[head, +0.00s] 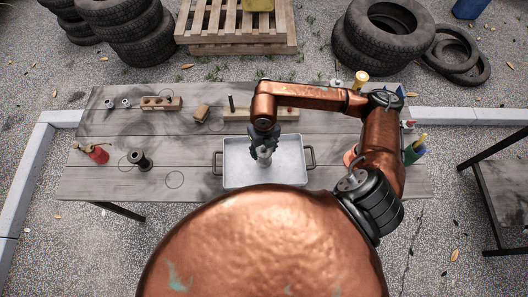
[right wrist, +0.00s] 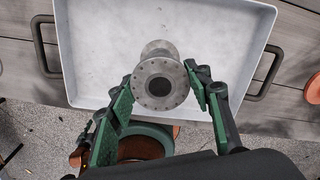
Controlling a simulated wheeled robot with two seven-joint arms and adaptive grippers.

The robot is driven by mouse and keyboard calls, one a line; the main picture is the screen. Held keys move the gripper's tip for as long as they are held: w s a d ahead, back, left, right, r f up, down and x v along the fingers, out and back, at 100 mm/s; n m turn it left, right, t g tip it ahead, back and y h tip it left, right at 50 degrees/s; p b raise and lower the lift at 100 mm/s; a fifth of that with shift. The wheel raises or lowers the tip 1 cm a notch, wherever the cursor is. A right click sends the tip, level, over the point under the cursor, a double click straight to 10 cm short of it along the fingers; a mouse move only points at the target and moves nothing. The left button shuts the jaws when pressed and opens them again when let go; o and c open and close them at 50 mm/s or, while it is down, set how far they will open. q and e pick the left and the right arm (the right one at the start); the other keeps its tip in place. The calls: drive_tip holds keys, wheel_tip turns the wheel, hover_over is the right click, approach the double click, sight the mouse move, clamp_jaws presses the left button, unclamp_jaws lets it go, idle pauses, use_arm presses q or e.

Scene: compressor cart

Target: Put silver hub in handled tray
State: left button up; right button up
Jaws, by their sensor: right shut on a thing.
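The silver hub (right wrist: 160,84) is a grey flanged spool with a ring of bolt holes and a dark bore. My right gripper (right wrist: 162,86) is shut on it. In the head view the hub (head: 264,156) hangs under my right gripper (head: 264,139), over the handled tray (head: 233,178). The tray is a shallow white-grey pan with a dark handle on each side; it also shows in the right wrist view (right wrist: 95,50). I cannot tell whether the hub touches the tray floor. The tray looks otherwise empty. My left gripper is not in view.
On the grey plank table (head: 200,178), a dark spool (head: 139,161) and a red oil can (head: 94,152) stand left of the tray. Bottles (head: 416,148) stand at right.

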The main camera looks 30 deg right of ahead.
drive_tip(key=shift+f, duration=0.95)
drive_tip(key=o, duration=1.5)
drive_tip(key=shift+f, duration=0.15)
drive_tip(key=shift+o, duration=0.2)
wheel_tip(320, 180, up, 12)
